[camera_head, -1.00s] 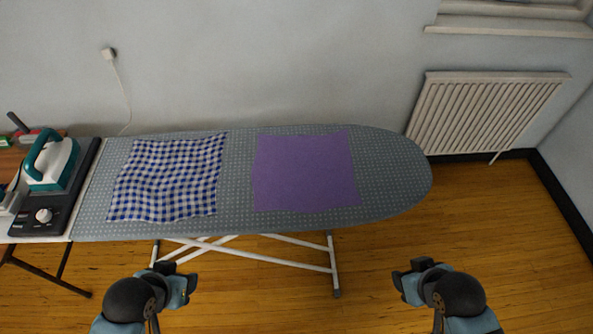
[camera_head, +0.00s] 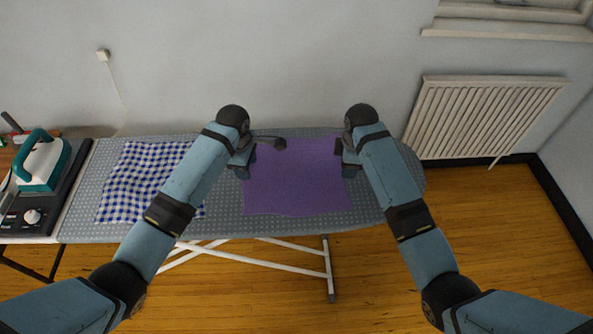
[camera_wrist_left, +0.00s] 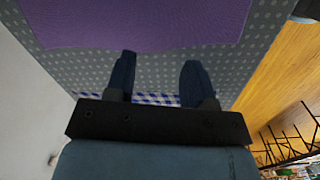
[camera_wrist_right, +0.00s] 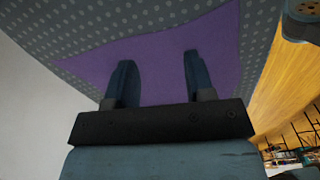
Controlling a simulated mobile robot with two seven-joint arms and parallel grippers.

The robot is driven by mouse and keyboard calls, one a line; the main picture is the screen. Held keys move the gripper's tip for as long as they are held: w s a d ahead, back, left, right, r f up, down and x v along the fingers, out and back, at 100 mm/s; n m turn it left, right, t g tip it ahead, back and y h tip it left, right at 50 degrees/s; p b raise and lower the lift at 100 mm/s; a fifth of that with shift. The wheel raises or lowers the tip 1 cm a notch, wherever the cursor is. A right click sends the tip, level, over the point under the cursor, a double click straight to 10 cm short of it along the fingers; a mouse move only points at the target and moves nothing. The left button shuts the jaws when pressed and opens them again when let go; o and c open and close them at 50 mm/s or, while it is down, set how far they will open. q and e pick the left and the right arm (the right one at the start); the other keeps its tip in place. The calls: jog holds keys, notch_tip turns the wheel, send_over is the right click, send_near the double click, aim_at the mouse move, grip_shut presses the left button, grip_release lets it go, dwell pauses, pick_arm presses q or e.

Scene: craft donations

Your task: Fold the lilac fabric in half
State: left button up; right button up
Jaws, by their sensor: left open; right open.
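The lilac fabric (camera_head: 297,182) lies flat and unfolded on the grey dotted ironing board (camera_head: 385,205). My left gripper (camera_head: 250,165) is open and empty at the fabric's left edge, near its upper part. In the left wrist view the fabric (camera_wrist_left: 135,22) lies beyond the open fingers (camera_wrist_left: 158,75), which are over the bare board. My right gripper (camera_head: 340,158) is open at the fabric's right edge. In the right wrist view its fingers (camera_wrist_right: 157,75) are spread over the fabric (camera_wrist_right: 155,58). The fabric's upper corners are partly hidden by my grippers.
A blue checked cloth (camera_head: 135,180) lies on the board to the left, partly behind my left arm. A teal and white iron (camera_head: 40,162) stands on a black unit at the far left. The wall is close behind the board, with a radiator (camera_head: 480,115) at the right.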

aim_at(340, 171)
pick_arm(q)
jog(key=w+r+n, duration=0.2)
jog(key=w+n, duration=0.1)
jog(key=w, duration=0.1)
pick_arm(e)
jog(key=w+a+r+n, duration=0.1)
jog(key=w+r+n, duration=0.1)
jog(key=w, duration=0.2)
pick_arm(q)
jog(key=shift+y, duration=0.3)
jog(key=shift+a+f, duration=0.15)
jog(key=shift+f, duration=3.7)
pick_arm(e)
jog(key=shift+s+f, duration=0.15)
jog(key=shift+f, duration=3.7)
pick_arm(q)
jog(key=shift+f, duration=0.25)
pick_arm(e)
jog(key=shift+f, duration=0.25)
pick_arm(q)
jog(key=shift+r, duration=0.15)
jog(key=shift+c, duration=0.7)
pick_arm(e)
jog(key=shift+r, duration=0.15)
jog(key=shift+c, duration=0.7)
pick_arm(q)
grip_shut()
pick_arm(e)
grip_shut()
